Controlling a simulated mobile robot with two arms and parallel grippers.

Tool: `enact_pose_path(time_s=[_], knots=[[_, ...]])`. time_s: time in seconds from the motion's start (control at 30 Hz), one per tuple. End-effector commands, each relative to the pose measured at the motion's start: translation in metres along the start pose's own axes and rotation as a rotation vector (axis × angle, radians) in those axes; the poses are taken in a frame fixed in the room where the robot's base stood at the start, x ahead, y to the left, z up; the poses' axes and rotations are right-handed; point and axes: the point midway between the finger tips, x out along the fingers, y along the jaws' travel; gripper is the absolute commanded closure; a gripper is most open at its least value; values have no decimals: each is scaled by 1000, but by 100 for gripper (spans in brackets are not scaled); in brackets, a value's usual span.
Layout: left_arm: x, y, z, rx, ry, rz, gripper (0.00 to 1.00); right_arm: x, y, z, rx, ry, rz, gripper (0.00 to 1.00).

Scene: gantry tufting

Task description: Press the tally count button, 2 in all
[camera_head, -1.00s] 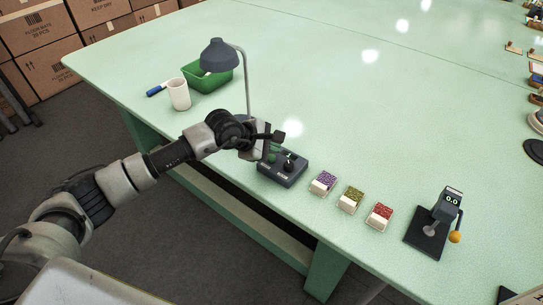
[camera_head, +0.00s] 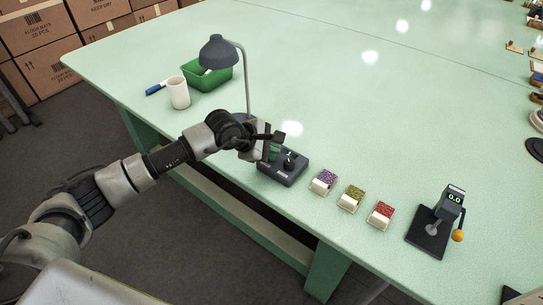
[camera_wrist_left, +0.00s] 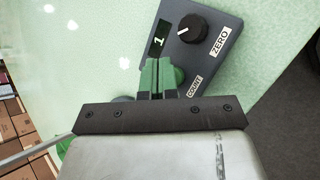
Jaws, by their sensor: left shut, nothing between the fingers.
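The tally box (camera_head: 283,170) is a dark grey block near the table's front edge. It also shows in the left wrist view (camera_wrist_left: 212,12), with a display (camera_wrist_left: 159,41) reading 1, a black knob (camera_wrist_left: 192,27) by the ZERO label and a COUNT label (camera_wrist_left: 195,87). A rounded green count button (camera_wrist_left: 179,75) shows beside the fingers, partly hidden by them. My left gripper (camera_head: 272,154) is shut and empty, its green fingertips (camera_wrist_left: 157,66) over the box at the button. I cannot tell whether they touch it. My right gripper is not in view.
Three small boxes, purple (camera_head: 323,182), olive (camera_head: 351,198) and red (camera_head: 380,215), stand right of the tally box. A dark device with a yellow ball (camera_head: 431,232) is farther right. A lamp (camera_head: 218,51), white cup (camera_head: 179,93) and green bin (camera_head: 207,78) stand behind. The table's middle is clear.

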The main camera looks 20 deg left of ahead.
Motion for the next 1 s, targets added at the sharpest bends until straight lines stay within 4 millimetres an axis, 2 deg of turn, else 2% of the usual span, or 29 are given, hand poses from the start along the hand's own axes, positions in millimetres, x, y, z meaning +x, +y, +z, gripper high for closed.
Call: enact_pose_path(time_s=[1.0], knots=[[6,-4,-4,0,0,0,100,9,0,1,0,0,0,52]])
